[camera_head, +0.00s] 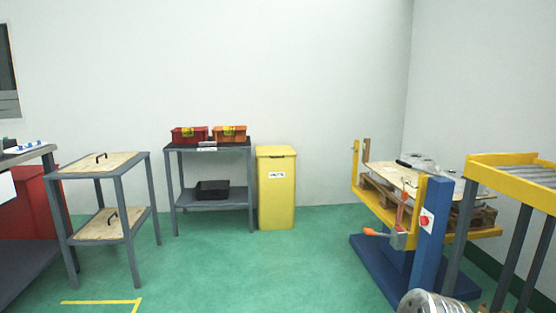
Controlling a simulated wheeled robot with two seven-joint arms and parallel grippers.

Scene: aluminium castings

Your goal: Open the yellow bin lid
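The yellow bin (275,195) stands upright on the green floor against the back wall, near the middle of the view. Its lid (276,151) lies flat on top and looks closed. A white label is on its front. The bin is some way off from me across the floor. Neither of my grippers shows in the head view, so their state is hidden.
A grey table (213,147) with a red box (190,134) and an orange box (229,133) stands directly left of the bin. A wooden-topped cart (100,165) is farther left. A blue-and-yellow lift (428,220) stands at right. The green floor (250,265) between is clear.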

